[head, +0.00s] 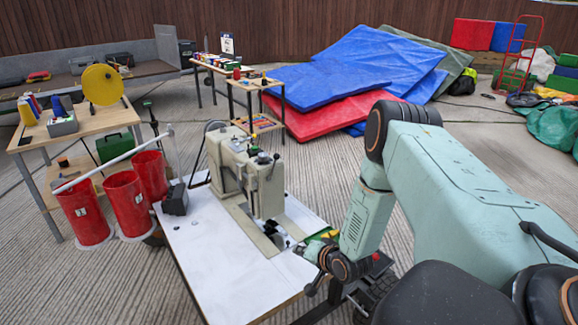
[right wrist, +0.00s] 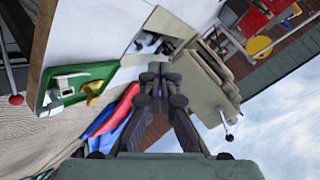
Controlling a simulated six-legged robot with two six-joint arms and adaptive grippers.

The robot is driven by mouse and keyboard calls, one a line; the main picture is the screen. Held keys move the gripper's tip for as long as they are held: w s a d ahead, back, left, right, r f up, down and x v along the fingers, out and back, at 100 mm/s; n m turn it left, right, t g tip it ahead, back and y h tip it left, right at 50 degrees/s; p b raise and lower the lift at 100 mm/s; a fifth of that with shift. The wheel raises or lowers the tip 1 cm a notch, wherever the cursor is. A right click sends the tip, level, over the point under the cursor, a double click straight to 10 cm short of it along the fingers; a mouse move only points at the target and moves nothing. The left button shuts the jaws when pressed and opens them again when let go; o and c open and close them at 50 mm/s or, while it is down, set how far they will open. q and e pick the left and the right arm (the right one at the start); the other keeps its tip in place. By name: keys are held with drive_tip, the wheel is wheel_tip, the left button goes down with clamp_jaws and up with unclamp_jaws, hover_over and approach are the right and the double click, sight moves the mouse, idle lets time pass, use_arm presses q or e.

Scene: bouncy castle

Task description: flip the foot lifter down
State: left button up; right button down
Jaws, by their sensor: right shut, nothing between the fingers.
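A beige sewing machine (head: 236,165) stands on a white-topped table (head: 215,250). A small dark-knobbed lever (head: 274,162) sticks out at its head; I cannot tell for sure that this is the foot lifter. My right gripper (head: 305,250) is low over the table's right edge, in front of the machine. In the right wrist view the right gripper (right wrist: 157,72) has its fingers together and empty, pointing towards the machine (right wrist: 205,88). A short lever with a dark knob (right wrist: 228,135) shows on the machine there, apart from the fingers. My left gripper is out of view.
Red bins (head: 82,212) stand left of the table. A side table with a yellow disc (head: 102,85) is behind them. Blue and red mats (head: 330,78) lie at the back.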

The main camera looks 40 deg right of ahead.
sight(274, 167)
drive_tip(key=w+d+r+m+t+y, duration=0.1)
drive_tip(key=w+d+r+m+t, duration=0.2)
drive_tip(key=d+r+m, duration=0.2)
drive_tip(key=w+d+r+m+t+y, duration=0.1)
drive_tip(key=w+d+r+m+t, duration=0.2)
drive_tip(key=d+r, duration=0.6)
drive_tip(key=r+m+t, duration=0.1)
drive_tip(key=m, duration=0.1)
drive_tip(key=shift+d+r+m, duration=0.15)
drive_tip(key=shift+r+m, duration=0.25)
drive_tip(key=shift+w+b, duration=0.15)
drive_tip(key=shift+b, duration=0.15)
drive_tip(key=w+a+r+b, duration=0.2)
drive_tip(key=w+a+b, duration=0.1)
drive_tip(key=w, duration=0.7)
drive_tip(key=shift+w+a+b, duration=0.35)
drive_tip(key=shift+b, duration=0.4)
drive_tip(key=shift+r, duration=0.1)
